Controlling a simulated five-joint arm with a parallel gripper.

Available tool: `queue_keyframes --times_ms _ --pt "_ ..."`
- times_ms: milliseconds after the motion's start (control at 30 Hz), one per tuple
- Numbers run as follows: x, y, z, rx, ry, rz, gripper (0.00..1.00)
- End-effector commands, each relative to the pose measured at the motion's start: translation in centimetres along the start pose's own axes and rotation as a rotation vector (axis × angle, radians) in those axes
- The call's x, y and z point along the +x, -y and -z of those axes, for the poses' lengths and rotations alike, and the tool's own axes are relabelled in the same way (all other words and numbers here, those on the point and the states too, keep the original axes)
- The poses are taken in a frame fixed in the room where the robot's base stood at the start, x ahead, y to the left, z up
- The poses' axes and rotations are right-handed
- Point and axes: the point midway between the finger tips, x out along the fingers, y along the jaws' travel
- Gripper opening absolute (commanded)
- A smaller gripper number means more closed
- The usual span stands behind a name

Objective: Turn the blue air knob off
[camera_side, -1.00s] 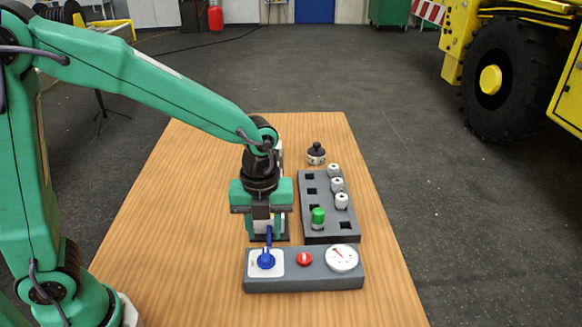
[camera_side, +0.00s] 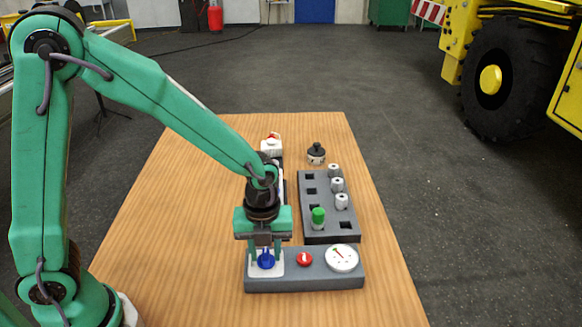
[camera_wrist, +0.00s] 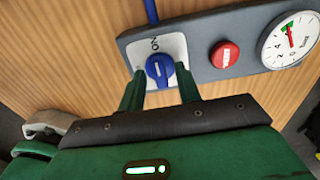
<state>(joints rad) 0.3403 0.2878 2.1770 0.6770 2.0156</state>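The blue air knob (camera_side: 266,262) sits on a white plate (camera_side: 253,271) at the left end of the grey panel (camera_side: 310,283). In the wrist view the knob (camera_wrist: 159,69) has a white line on its face, and ON lettering shows beside it on the plate. My gripper (camera_side: 266,267) is pointed down over the plate. In the wrist view my gripper (camera_wrist: 160,84) has its two green fingers spread, one on each side of the knob. I cannot tell whether either finger touches it.
A red button (camera_side: 304,259) and a round gauge (camera_side: 342,258) are on the same panel. A dark rack (camera_side: 329,238) with several grey fittings and a green-capped one stands behind. A black-topped part (camera_side: 316,153) stands farther back. The wooden table (camera_side: 190,230) is clear at left.

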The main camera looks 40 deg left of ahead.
Motion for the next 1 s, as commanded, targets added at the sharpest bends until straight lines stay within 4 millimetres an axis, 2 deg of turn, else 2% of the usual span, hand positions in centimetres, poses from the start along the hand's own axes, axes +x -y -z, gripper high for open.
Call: queue_keyframes --times_ms 33,133,167,667,1000 --pt "-0.01 0.0 0.0 0.0 0.0 0.0 0.23" --pt "-0.02 0.0 0.0 0.0 0.0 0.0 0.03" --pt "-0.02 0.0 0.0 0.0 0.0 0.0 0.0" --pt "-0.05 0.0 -0.01 -0.069 0.0 0.0 0.0" --pt "-0.07 0.0 -0.01 -0.294 0.0 0.0 0.0"
